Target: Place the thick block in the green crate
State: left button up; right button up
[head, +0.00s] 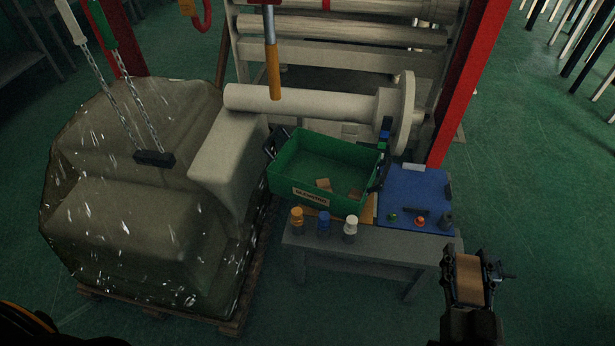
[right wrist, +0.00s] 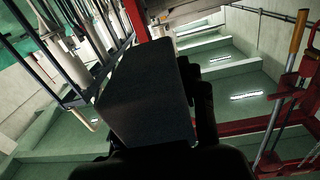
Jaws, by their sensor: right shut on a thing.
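The green crate (head: 298,199) stands on a small grey table, with its open top facing up. A few small brown pieces lie inside it. My right gripper (head: 470,266) is at the lower right of the head view, apart from the table and to the right of and nearer than the crate. It is shut on the thick block (head: 469,287), a brown block between its fingers. The block looks dark and fills the middle of the right wrist view (right wrist: 148,98). My left gripper is not in view.
The grey table (head: 365,241) also holds a blue mat (head: 415,187) with small items. Orange, blue (head: 323,224) and white-topped bottles stand before the crate. A wrapped load (head: 130,220) on a pallet is at left. A roller machine (head: 300,102) and red post (head: 470,85) stand behind.

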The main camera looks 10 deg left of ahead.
aim_at(338, 179)
jog(key=j+z, duration=0.15)
jog(key=j, duration=2.6)
